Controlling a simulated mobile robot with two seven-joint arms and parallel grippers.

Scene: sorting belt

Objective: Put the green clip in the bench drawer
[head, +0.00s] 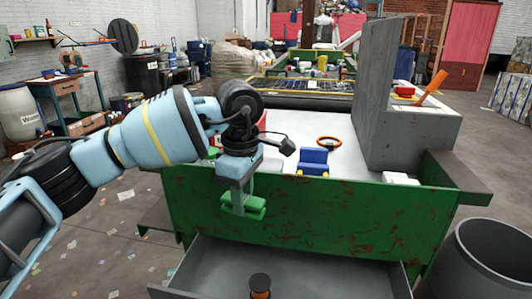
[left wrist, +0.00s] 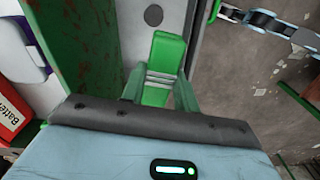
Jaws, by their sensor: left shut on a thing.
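The green clip (head: 252,208) is held in my left gripper (head: 240,198), in front of the rusty green bench side. In the left wrist view the clip (left wrist: 166,55) sticks out between the two fingers of my left gripper (left wrist: 160,82), which are shut on it. The bench drawer (head: 210,262) is pulled open at the bottom of the head view. The clip is above the drawer's level, near its back left part; the exact gap is hard to tell. My right gripper is not in view.
A dark-capped orange item (head: 260,284) shows at the drawer's front. A tall grey divider (head: 375,95) stands at right, and a grey bin (head: 495,255) is at lower right. The drawer's middle looks clear.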

